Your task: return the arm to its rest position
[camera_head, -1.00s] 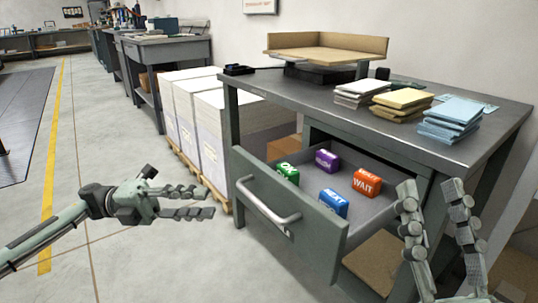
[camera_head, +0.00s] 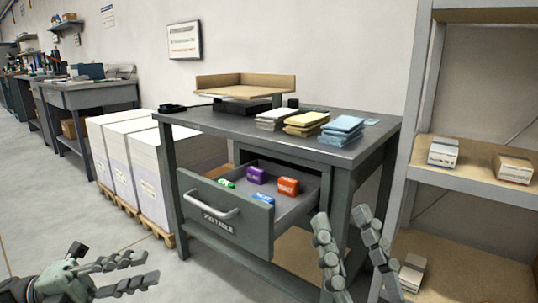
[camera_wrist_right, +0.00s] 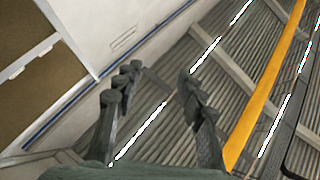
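My left gripper (camera_head: 138,272) is at the lower left of the head view, its fingers apart with nothing between them. My right gripper (camera_head: 346,222) is at the lower middle right, in front of the table's right part. Its fingers point up, spread apart and empty. It also shows open in the right wrist view (camera_wrist_right: 152,88). The open drawer (camera_head: 222,213) of the grey table (camera_head: 270,140) holds a green block (camera_head: 226,183), a purple block (camera_head: 257,175), a blue block (camera_head: 264,199) and a red-orange block (camera_head: 288,187). Neither gripper touches them.
Stacks of white, yellow and blue pads (camera_head: 342,128) lie on the table beside a tan tray stand (camera_head: 245,90). White paper stacks (camera_head: 148,175) stand on a pallet to the left. A shelf (camera_head: 478,170) with small boxes rises on the right. The floor at left is clear.

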